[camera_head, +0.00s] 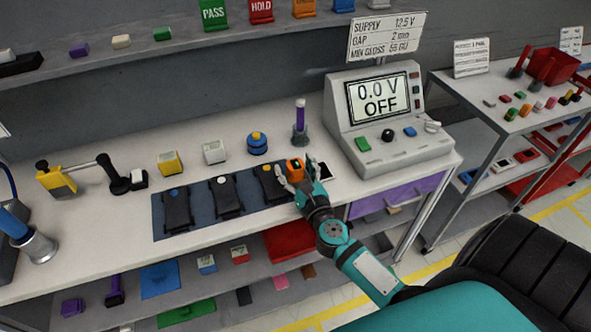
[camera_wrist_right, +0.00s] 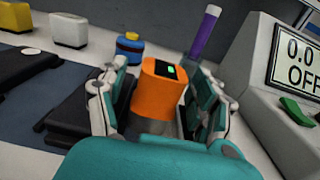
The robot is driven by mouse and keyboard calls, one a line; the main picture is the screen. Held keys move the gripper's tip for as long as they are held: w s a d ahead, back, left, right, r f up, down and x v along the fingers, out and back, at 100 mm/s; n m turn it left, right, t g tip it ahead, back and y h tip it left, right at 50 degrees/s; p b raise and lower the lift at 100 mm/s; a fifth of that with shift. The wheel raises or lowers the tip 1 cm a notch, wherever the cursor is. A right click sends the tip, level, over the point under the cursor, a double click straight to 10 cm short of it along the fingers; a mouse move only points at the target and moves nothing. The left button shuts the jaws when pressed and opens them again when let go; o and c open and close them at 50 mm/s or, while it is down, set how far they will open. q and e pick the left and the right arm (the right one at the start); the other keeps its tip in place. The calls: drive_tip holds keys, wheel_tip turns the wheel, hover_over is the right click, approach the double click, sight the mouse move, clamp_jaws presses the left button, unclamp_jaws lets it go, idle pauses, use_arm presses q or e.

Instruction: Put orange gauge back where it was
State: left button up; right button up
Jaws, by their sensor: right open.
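The orange gauge (camera_head: 296,168) has a dark top face with a small green display. In the right wrist view the gauge (camera_wrist_right: 157,95) stands upright on a grey lower part, between the open fingers of my right gripper (camera_wrist_right: 160,105). A gap shows on the left side; contact on the right is hard to tell. In the head view my right gripper (camera_head: 301,175) reaches around the gauge at the right end of the dark mat (camera_head: 205,209). The gauge's underside is hidden by the gripper. My left gripper is not in view.
Black modules lie on the mat, the rightmost (camera_head: 271,184) close beside the gripper. A purple-topped tool (camera_head: 300,118) and a blue-yellow round piece (camera_head: 257,143) stand behind. The console (camera_head: 385,120) reading "0.0 V OFF" stands to the right. Yellow (camera_head: 170,162) and white (camera_head: 214,152) blocks stand further left.

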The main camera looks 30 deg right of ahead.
clamp_jaws()
idle(0.3)
